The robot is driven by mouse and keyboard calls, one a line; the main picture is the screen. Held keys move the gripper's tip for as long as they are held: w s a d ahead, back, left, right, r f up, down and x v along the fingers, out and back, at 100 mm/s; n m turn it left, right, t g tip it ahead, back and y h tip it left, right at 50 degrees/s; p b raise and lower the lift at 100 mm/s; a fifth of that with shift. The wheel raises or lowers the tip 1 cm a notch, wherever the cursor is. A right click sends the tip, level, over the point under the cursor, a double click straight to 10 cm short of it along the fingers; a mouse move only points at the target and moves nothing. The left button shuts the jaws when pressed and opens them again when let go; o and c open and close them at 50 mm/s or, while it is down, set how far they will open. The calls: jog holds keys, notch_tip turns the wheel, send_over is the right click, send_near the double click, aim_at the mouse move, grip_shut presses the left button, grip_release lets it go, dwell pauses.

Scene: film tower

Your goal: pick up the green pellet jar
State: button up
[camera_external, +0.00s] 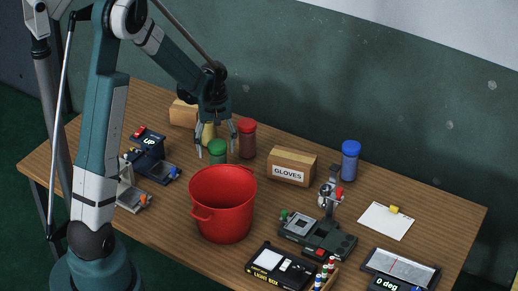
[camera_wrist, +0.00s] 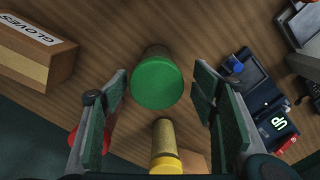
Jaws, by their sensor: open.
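The green pellet jar (camera_external: 217,151) stands upright on the wooden table, behind the red bucket, with a red-lidded jar on its right. In the wrist view its round green lid (camera_wrist: 158,82) faces the camera, between and beyond my fingers. My gripper (camera_external: 216,135) is open above the jar and points down. In the wrist view my gripper (camera_wrist: 158,95) has its two fingers wide apart, with nothing held. Whether the fingers reach beside the lid cannot be told for sure.
Close by are a red-lidded jar (camera_external: 246,138), a yellow-lidded jar (camera_wrist: 165,150), a red bucket (camera_external: 223,203) and a GLOVES box (camera_external: 291,166). A dark device reading UP (camera_external: 151,155) stands left. A blue jar (camera_external: 350,160) and other devices are at right.

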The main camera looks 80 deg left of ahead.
jog(key=shift+f, duration=0.15)
jog(key=shift+f, duration=1.2)
jog(key=shift+w+d+f+b, duration=0.15)
jog(key=shift+f+b, duration=0.5)
jog(key=shift+f, duration=1.95)
jog(key=shift+c, duration=0.2)
jog(key=c, duration=1.1)
